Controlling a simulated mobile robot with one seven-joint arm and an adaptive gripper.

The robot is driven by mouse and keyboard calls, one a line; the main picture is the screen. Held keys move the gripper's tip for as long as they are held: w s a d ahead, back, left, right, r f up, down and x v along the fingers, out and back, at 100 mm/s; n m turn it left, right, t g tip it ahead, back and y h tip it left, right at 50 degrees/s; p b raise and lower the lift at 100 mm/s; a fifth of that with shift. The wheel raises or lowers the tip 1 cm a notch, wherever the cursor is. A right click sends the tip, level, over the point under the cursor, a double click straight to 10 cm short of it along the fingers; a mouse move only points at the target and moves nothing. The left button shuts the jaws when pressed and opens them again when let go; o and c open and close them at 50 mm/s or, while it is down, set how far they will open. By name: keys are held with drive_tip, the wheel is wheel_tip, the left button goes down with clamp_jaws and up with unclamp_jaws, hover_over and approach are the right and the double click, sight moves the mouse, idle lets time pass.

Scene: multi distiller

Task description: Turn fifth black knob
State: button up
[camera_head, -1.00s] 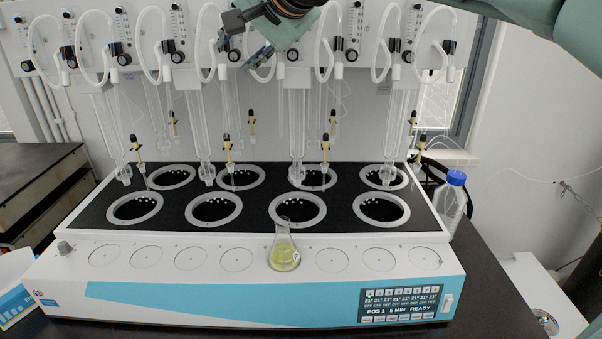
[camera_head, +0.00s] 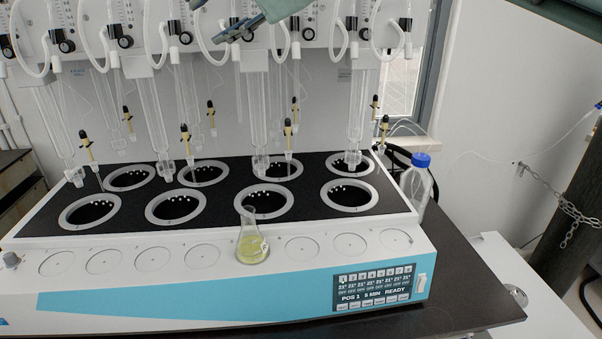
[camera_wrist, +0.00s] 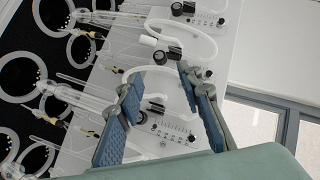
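A row of black knobs runs along the white panel at the top of the head view, each below a flow gauge. The fifth from the left (camera_head: 248,36) is partly behind my gripper (camera_head: 238,27), whose grey-blue fingers reach in front of the panel there. In the wrist view my gripper (camera_wrist: 158,80) is open with its fingers wide apart and nothing held. A black knob (camera_wrist: 141,118) shows on the panel beside the left finger, in the space between the fingers. I cannot tell whether a finger touches it. Another knob (camera_wrist: 174,52) is beyond the right fingertip.
White hoses (camera_head: 220,42) loop in front of the panel close to my fingers. Glass tubes hang below, over the distiller (camera_head: 300,215) with its round wells. A flask with yellow liquid (camera_head: 252,247) stands on its front. A blue-capped bottle (camera_head: 417,185) stands right.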

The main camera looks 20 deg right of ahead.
drive_tip(key=s+d+f+n+g+h+p, duration=0.3)
drive_tip(key=s+f+p, duration=0.3)
drive_tip(key=s+f, duration=0.3)
drive_tip(key=s+d+f+n+g+h+p, duration=0.2)
drive_tip(key=s+d+f+n+h+p, duration=0.1)
drive_tip(key=s+f, duration=0.7)
drive_tip(key=shift+s+d+f+n+g+p, duration=0.15)
drive_tip(key=shift+d+f+n+g+p, duration=0.35)
drive_tip(key=shift+f+p, duration=0.7)
drive_tip(key=shift+r, duration=0.25)
